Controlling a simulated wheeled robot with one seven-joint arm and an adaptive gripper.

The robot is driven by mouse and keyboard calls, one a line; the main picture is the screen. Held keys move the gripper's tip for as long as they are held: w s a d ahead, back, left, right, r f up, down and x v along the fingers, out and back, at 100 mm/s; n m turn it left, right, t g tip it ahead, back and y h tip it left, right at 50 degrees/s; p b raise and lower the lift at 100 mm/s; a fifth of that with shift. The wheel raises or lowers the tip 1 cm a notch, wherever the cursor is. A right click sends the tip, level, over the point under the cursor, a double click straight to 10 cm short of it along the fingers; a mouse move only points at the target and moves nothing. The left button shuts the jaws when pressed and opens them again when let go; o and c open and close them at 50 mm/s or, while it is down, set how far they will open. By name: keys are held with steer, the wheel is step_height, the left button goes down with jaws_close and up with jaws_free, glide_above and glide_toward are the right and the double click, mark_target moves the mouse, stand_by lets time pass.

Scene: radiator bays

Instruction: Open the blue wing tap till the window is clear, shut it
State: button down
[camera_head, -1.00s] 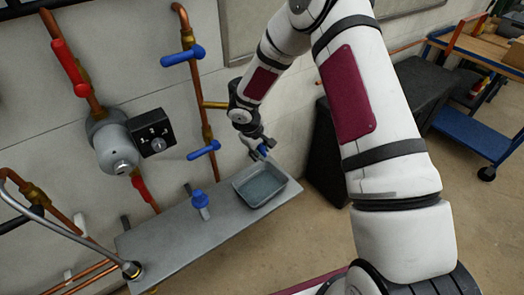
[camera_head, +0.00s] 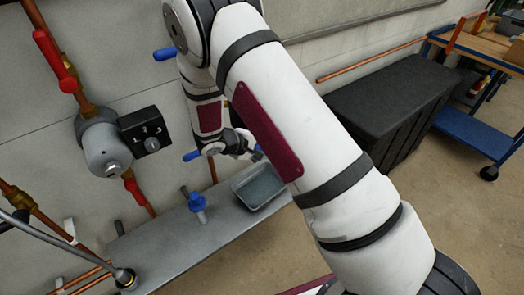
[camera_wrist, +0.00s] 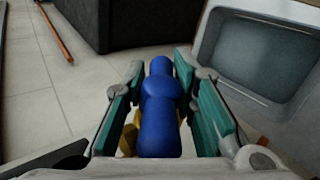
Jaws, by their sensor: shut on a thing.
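The blue wing tap (camera_wrist: 160,108) stands in the middle of the wrist view, with a bit of brass showing beside it. My gripper (camera_wrist: 157,90) has its green-padded fingers on both sides of the tap and is shut on it. In the head view my gripper (camera_head: 247,150) is above the far end of the grey shelf, near the tray; my arm hides much of this spot, and I cannot make out the tap there. I cannot pick out the window in either view.
A grey tray (camera_head: 236,187) with dull liquid sits on the shelf (camera_head: 165,248); it also shows in the wrist view (camera_wrist: 205,62). A blue-topped fitting (camera_head: 197,201) stands left of it. Blue levers (camera_head: 165,53) and red-handled pipes line the wall. A black chest (camera_head: 385,110) stands right.

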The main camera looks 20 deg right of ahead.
steer(key=h+b, duration=0.1)
steer(key=h, duration=0.1)
steer(key=t+h+b, duration=0.1)
steer(key=h+b, duration=0.1)
steer(key=shift+w+t, duration=0.15)
steer(key=shift+t, duration=0.15)
steer(key=shift+r+t+h+b, duration=0.2)
steer(key=shift+t+h+b, duration=0.1)
steer(key=shift+h+b, duration=0.45)
steer(key=shift+r+t+h+b, duration=0.15)
steer(key=shift+t+h+b, duration=0.2)
steer(key=shift+h, duration=0.6)
steer(key=c, duration=1.4)
jaws_free()
steer(key=shift+d+r, duration=0.1)
steer(key=v, duration=1.2)
